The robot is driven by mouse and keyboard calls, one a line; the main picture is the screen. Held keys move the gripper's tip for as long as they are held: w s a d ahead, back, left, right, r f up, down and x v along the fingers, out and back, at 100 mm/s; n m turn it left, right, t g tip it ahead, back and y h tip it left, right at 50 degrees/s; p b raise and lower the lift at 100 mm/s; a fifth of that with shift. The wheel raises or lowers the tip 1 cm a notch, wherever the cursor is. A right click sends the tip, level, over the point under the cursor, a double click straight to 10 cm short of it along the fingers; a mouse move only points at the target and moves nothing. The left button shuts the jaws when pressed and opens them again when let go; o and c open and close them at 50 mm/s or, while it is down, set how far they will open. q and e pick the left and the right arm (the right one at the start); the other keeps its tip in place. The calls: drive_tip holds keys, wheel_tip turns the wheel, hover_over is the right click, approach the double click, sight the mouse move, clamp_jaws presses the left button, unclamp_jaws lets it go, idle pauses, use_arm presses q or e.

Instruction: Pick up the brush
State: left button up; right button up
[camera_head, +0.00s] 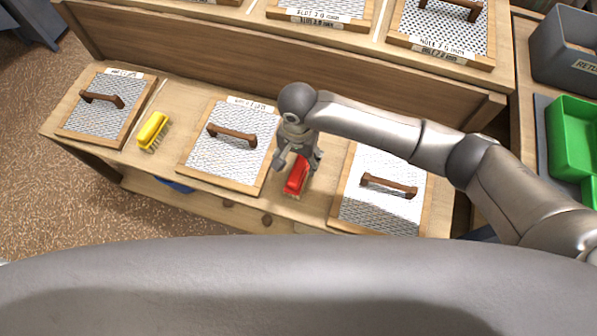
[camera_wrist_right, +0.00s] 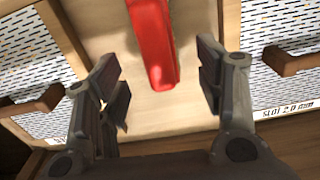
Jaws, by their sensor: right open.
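A red brush (camera_head: 297,176) lies on the wooden bench between two mesh screens. It also shows in the right wrist view (camera_wrist_right: 152,45), near the top middle. My right gripper (camera_head: 298,160) is above the bench at the brush, coming down from above. In the right wrist view its fingers (camera_wrist_right: 160,88) are spread apart, with the red brush between and beyond them; no contact shows. A yellow brush (camera_head: 153,131) lies further left on the bench between two other screens. My left gripper is not in view.
Framed mesh screens with brown handles lie on the bench: left (camera_head: 109,113), middle (camera_head: 231,150) and right (camera_head: 383,204). A raised shelf (camera_head: 300,70) behind holds more screens. A green bin (camera_head: 573,140) and a grey bin (camera_head: 566,55) stand at the right.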

sight(299, 168)
drive_tip(key=f, duration=0.4)
drive_tip(key=shift+s+d, duration=0.1)
drive_tip(key=shift+s, duration=0.25)
drive_tip(key=shift+f, duration=0.45)
drive_tip(key=c, duration=1.2)
